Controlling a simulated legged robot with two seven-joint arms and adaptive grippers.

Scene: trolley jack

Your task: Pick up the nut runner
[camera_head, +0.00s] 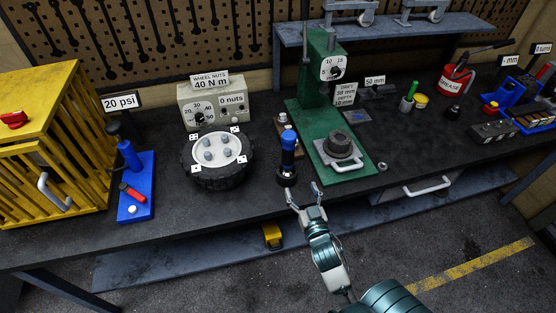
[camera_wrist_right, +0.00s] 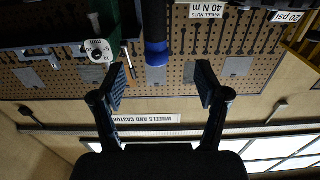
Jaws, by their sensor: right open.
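The nut runner (camera_head: 288,151) looks like an upright blue and black tool. It stands on the bench near the front edge, between the wheel and the green press. My right gripper (camera_head: 303,193) is open and empty just in front of it, near its base in the head view. The upside-down right wrist view shows the open fingers (camera_wrist_right: 161,84) with the blue part of the nut runner (camera_wrist_right: 156,52) beyond them, roughly centred in the gap. The fingers do not appear to touch it. My left gripper is not in view.
The green press (camera_head: 325,100) stands close on the right of the nut runner. A yellow cage (camera_head: 48,150) and blue pump stand farther left. A small nut (camera_head: 382,166) lies right of the press.

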